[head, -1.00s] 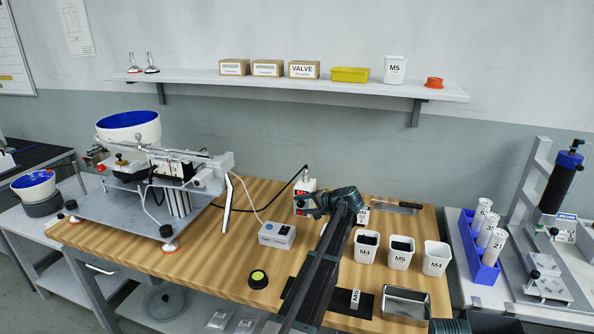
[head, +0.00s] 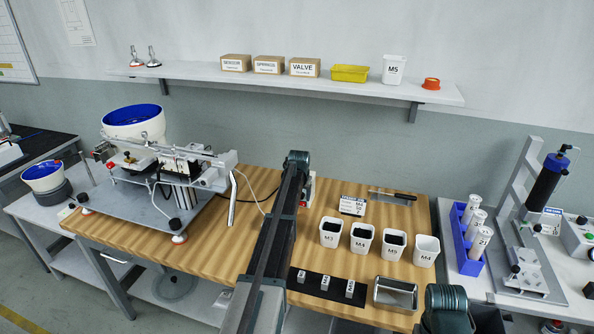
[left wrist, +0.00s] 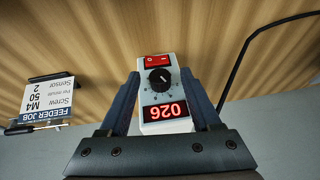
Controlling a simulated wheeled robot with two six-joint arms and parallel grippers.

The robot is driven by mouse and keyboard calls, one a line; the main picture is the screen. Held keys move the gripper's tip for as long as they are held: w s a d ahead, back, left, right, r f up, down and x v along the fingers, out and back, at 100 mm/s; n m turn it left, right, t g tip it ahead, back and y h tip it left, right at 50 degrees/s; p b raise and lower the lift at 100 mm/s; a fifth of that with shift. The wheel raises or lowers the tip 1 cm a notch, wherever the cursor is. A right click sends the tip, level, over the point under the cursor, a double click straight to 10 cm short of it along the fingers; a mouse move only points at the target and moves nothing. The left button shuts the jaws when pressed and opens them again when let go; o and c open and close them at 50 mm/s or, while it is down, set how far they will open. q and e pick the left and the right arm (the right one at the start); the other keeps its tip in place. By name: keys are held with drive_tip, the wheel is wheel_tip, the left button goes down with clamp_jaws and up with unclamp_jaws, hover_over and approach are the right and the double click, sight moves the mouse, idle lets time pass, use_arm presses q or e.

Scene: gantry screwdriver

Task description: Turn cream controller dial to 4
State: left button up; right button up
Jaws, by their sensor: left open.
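The cream controller (left wrist: 160,88) is a pale box with a red switch, a black round dial (left wrist: 160,79) with a pale pointer mark, and a lit red display (left wrist: 165,111). It appears upside down in the left wrist view. In the head view only a sliver of the controller (head: 309,187) shows beside my left arm. My left gripper (left wrist: 159,73) is open, its two fingers on either side of the controller around the dial. I cannot tell whether they touch the box. The dial's number marks are too small to read. My right gripper is out of view.
A feeder job card (head: 352,205) stands right of the controller. Several labelled bins (head: 361,237) stand in front of it. A black cable (left wrist: 245,55) runs past the controller. The bowl feeder (head: 135,125) is at the left, and a shelf (head: 290,84) hangs above.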

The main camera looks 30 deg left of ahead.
use_arm(q)
drive_tip(key=p+v, duration=1.2)
drive_tip(key=v, duration=0.1)
drive_tip(key=shift+s+a+r+h+p, duration=0.25)
drive_tip(key=shift+a+r+h+p, duration=0.1)
drive_tip(key=shift+r+p, duration=0.1)
drive_tip(key=s+d+m+g, duration=0.1)
drive_tip(key=s+d, duration=0.2)
drive_tip(key=d, duration=0.5)
drive_tip(key=s+d+f+m, duration=0.1)
drive_tip(key=s+d, duration=0.3)
drive_tip(key=d, duration=0.4)
drive_tip(key=s+d+m+g, duration=0.1)
drive_tip(key=s+d, duration=0.2)
drive_tip(key=d, duration=0.5)
drive_tip(key=s+d+m+g, duration=0.1)
drive_tip(key=s+d, duration=0.8)
drive_tip(key=s, duration=0.2)
drive_tip(key=s+d+m+g, duration=0.1)
drive_tip(key=s+d+m, duration=0.1)
drive_tip(key=s+d, duration=0.6)
drive_tip(key=s, duration=0.4)
drive_tip(key=shift+d+f+g, duration=0.3)
drive_tip(key=shift+d, duration=0.1)
drive_tip(key=shift+s, duration=0.1)
